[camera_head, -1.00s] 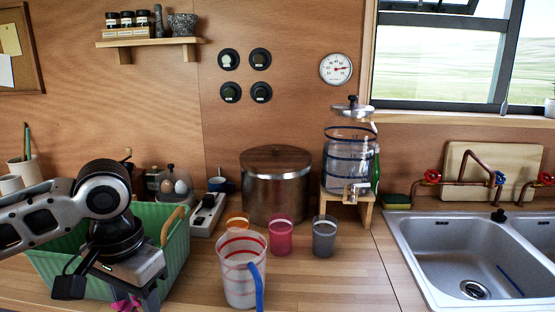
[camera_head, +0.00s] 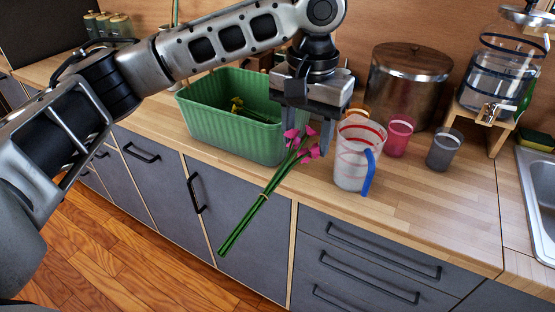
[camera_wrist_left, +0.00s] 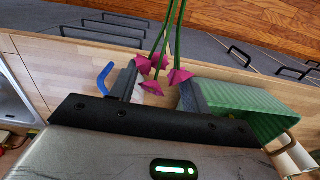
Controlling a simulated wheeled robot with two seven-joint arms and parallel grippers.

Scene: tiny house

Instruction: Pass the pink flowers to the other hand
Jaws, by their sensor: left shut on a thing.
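The blossoms are up between the fingers of my left gripper (camera_head: 307,143), and the stems slant down to the left in front of the counter edge. My left gripper is shut on the bunch near the blossoms. In the left wrist view the blossoms (camera_wrist_left: 180,76) sit between the two fingers, with the stems pointing away. My right gripper is not in view.
A green basket (camera_head: 225,135) with a yellow flower inside stands just left of the gripper. A measuring jug (camera_head: 352,160) with a blue handle stands close on the right. Pink (camera_head: 398,138) and grey (camera_head: 443,150) cups are farther right. Grey drawers (camera_head: 375,262) lie below the counter.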

